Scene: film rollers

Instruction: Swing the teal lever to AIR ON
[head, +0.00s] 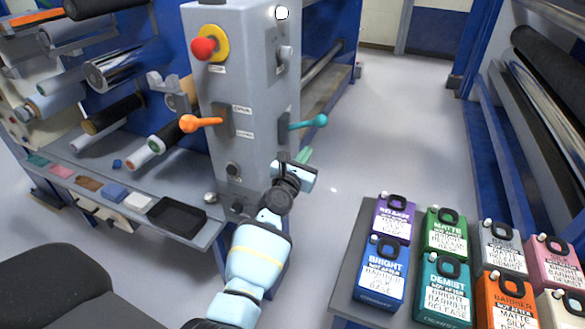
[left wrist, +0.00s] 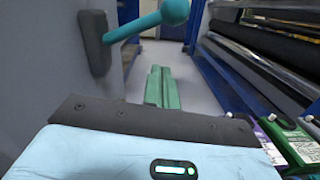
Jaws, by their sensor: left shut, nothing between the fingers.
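The teal lever (head: 310,122) sticks out to the right from the right-hand face of the grey control column (head: 218,85). Its ball end points sideways and a little up. In the left wrist view the lever (left wrist: 150,20) shows at the top, on its dark mounting plate (left wrist: 95,40). My left gripper (head: 303,157) is just below the lever, apart from it. Its green fingers (left wrist: 162,88) are shut with nothing between them. Any label beside the teal lever is not readable. My right gripper is not in view.
An orange lever (head: 202,122) and a red knob on a yellow disc (head: 205,47) are on the column's front face. Rollers and a shelf with a black tray (head: 176,214) stand left. Several labelled containers (head: 382,268) stand at the lower right. Open floor lies right of the column.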

